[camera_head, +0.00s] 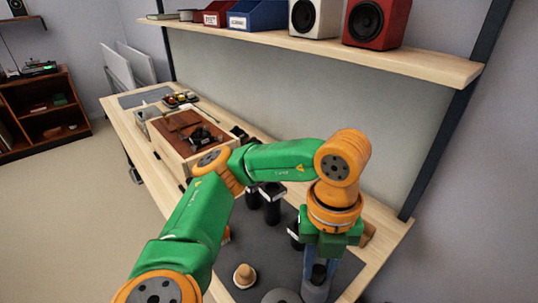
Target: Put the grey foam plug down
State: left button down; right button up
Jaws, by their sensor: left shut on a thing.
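My left gripper (318,264) points down over the front right of the dark mat on the bench. It is shut on a small dark grey piece (319,271), which I take to be the grey foam plug; the fingers hide much of it. A grey round body (315,292) shows right below the fingers. I cannot tell whether the plug touches it. My right gripper is out of view.
A tan knob-like piece (245,275) and a grey disc (281,297) are on the dark mat (262,250). Black cylinders (271,206) stand behind my arm. A wooden box (173,150) lies farther left. A shelf (410,62) with speakers hangs above.

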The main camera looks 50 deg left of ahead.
pick_arm(q)
jog(key=shift+n, duration=0.3)
jog(key=w+a+f+p, duration=0.1)
jog(key=w+f, duration=0.2)
jog(key=w, duration=0.2)
jog(key=w+a+f, duration=0.1)
jog(key=w+f, duration=0.3)
jog(key=w+a+f+p, duration=0.1)
jog(key=w+a+f, duration=0.1)
jog(key=w+f, duration=0.2)
jog(key=shift+w+f+p, duration=0.25)
jog(key=shift+w+p, duration=0.05)
jog(key=shift+w, duration=0.55)
jog(key=shift+f+t+y, duration=0.15)
jog(key=shift+t+y, duration=0.15)
jog(key=c, duration=0.7)
grip_release()
jog(key=shift+o, duration=0.2)
